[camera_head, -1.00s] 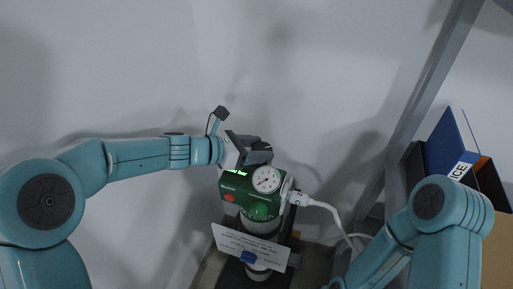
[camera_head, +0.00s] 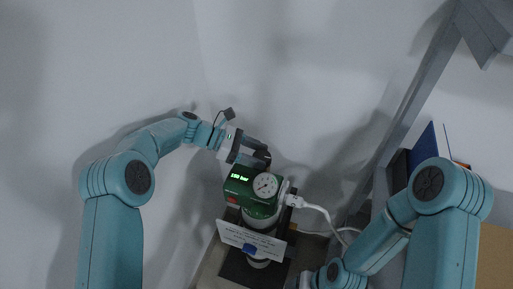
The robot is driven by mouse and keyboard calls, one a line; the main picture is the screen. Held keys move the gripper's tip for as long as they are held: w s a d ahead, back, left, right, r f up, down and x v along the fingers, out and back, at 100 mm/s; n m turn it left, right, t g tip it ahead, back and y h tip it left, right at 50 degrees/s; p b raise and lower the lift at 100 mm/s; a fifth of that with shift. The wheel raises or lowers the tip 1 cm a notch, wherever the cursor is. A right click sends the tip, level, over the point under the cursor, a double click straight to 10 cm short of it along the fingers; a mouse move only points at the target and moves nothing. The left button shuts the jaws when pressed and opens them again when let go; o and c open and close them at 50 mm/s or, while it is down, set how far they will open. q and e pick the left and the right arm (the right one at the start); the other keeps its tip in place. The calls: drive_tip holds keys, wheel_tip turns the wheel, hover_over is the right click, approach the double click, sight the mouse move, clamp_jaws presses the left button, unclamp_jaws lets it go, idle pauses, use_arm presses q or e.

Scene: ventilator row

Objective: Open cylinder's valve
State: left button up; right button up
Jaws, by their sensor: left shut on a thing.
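The cylinder's green valve head (camera_head: 238,189) stands upright near the middle, with a lit green display reading what looks like 150 bar and a round white dial gauge (camera_head: 265,185) on its front. My left gripper (camera_head: 258,155) reaches in from the left and is shut at the top of the valve head, on what seems to be the valve knob. The fingers hide most of the knob. My right arm comes in at the lower right; its gripper fingers do not show.
A white plug and cable (camera_head: 314,208) run right from the valve head. A white printed card (camera_head: 251,239) with a blue clip hangs in front of the cylinder. A grey post (camera_head: 408,112) and a blue binder (camera_head: 428,150) stand at right. A pale wall is behind.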

use_arm(q)
drive_tip(key=shift+w+m+g, duration=0.1)
drive_tip(key=shift+m+g, duration=0.7)
drive_tip(key=shift+g, duration=0.1)
drive_tip(key=shift+m+g+y, duration=0.3)
drive_tip(key=shift+m+g, duration=0.2)
drive_tip(key=shift+g, duration=0.1)
drive_tip(key=o, duration=0.8)
drive_tip(key=shift+c, duration=0.2)
wheel_tip(320, 180, up, 11)
drive_tip(key=p, duration=0.2)
wheel_tip(320, 180, up, 9)
drive_tip(key=p, duration=0.8)
hover_over(257, 154)
